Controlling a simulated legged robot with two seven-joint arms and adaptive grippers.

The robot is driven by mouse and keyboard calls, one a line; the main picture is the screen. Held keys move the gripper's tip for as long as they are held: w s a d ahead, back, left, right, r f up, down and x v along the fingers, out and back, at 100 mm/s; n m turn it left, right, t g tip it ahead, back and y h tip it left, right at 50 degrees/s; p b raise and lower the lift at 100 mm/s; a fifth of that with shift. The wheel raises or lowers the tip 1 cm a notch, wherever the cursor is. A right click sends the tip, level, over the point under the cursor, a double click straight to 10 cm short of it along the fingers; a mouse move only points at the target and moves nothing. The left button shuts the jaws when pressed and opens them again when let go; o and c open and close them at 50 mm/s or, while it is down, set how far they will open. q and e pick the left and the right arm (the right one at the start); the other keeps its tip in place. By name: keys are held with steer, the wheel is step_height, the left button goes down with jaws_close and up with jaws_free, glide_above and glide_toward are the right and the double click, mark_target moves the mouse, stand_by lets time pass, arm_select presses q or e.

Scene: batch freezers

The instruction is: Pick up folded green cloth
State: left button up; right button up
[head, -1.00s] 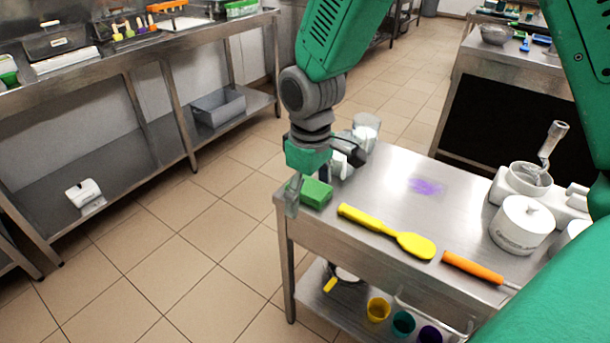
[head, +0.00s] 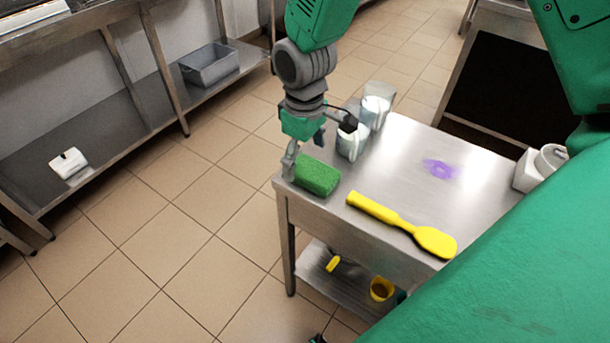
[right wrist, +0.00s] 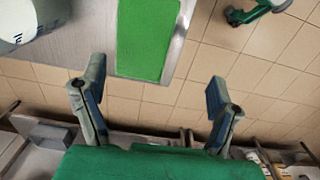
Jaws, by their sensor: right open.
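The folded green cloth (head: 317,175) lies as a thick green block on the near left corner of the steel table (head: 400,165). My right gripper (head: 305,153) is open and empty at the cloth's far left side, with one finger by the table edge. In the right wrist view the cloth (right wrist: 147,42) lies beyond the spread fingers of my right gripper (right wrist: 156,85), roughly in line with the gap between them. A small green and dark part at the bottom of the head view may be my left gripper (head: 318,339); its jaws are not clear.
A yellow spatula (head: 405,226) lies right of the cloth, and a purple stain (head: 438,168) marks the tabletop. A yellow cup (head: 381,289) is on the lower shelf. Tiled floor is open at left.

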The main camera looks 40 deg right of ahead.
mark_target(315, 170)
steer(key=d+f, duration=0.4)
steer(key=shift+f, duration=0.25)
steer(key=shift+w+a+f+b, duration=0.1)
steer(key=shift+a+f+b, duration=0.1)
steer(key=shift+f, duration=0.25)
steer(key=shift+w+a+f+b, duration=0.1)
steer(key=shift+a+f+b, duration=0.1)
steer(key=shift+f, duration=0.2)
steer(key=shift+a+r, duration=0.1)
steer(key=shift+a, duration=0.75)
steer(key=shift+s+a+r, duration=0.1)
steer(key=shift+a, duration=0.1)
steer(key=c, duration=0.5)
steer(key=shift+d, duration=0.3)
steer(key=c, duration=0.6)
steer(key=shift+s+d+f, duration=0.15)
steer(key=shift+d+f, duration=0.1)
steer(key=shift+d, duration=0.55)
steer(key=shift+c, duration=0.7)
steer(key=shift+a+r, duration=0.2)
steer(key=shift+r, duration=0.15)
steer(key=r, duration=0.3)
steer(key=r+p, duration=0.1)
steer(key=r, duration=0.5)
steer(key=shift+a, duration=0.25)
arm_select(q)
steer(key=shift+d+r, duration=0.6)
steer(key=shift+d, duration=0.35)
arm_select(e)
steer(key=shift+w+d+r, duration=0.2)
